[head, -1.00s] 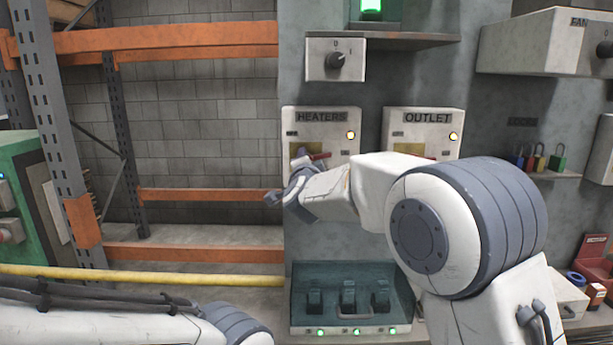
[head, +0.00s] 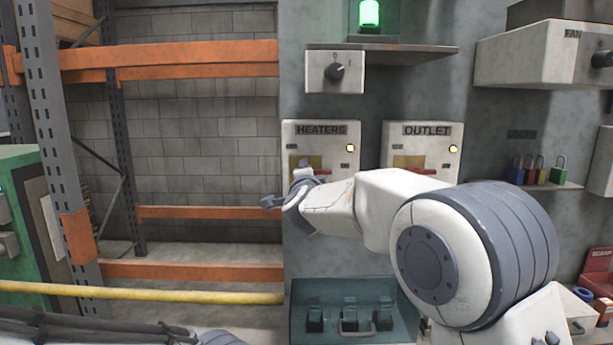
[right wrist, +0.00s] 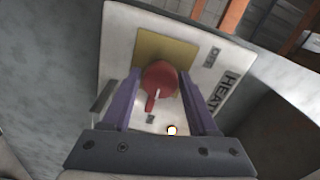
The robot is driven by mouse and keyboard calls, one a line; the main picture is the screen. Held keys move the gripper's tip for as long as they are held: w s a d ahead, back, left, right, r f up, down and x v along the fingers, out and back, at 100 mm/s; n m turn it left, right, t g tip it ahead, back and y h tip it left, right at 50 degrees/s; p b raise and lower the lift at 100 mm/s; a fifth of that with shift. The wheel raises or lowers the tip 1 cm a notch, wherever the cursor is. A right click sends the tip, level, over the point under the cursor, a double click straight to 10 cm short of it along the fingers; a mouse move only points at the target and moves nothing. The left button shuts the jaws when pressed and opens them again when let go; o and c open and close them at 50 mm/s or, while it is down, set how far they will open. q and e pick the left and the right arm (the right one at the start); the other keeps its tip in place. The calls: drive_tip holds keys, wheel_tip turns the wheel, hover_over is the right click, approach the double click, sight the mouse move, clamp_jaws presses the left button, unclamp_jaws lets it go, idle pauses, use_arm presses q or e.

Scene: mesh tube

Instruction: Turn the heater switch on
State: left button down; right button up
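The white heater box (head: 299,131), labelled HEATERS, hangs on the grey panel in the middle of the head view. Its red switch (head: 316,172) is partly hidden behind my right gripper (head: 287,195). In the right wrist view the red rotary switch (right wrist: 158,78) sits on a yellow plate (right wrist: 163,46), its handle pointing down and slightly left. My right gripper is open, with one finger on each side of the switch and visible gaps to it. A lit indicator (head: 350,148) is on the box. My left gripper is out of view.
A similar OUTLET box (head: 428,131) with a lit lamp is just right. Above are a small knob box (head: 318,72) and a shelf (head: 420,49) with a green lamp. A teal tray (head: 352,297) is below. Orange racking (head: 190,60) stands at left.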

drive_tip(key=shift+o, duration=0.5)
drive_tip(key=shift+s, duration=0.25)
drive_tip(key=s+b, duration=0.2)
drive_tip(key=s, duration=0.8)
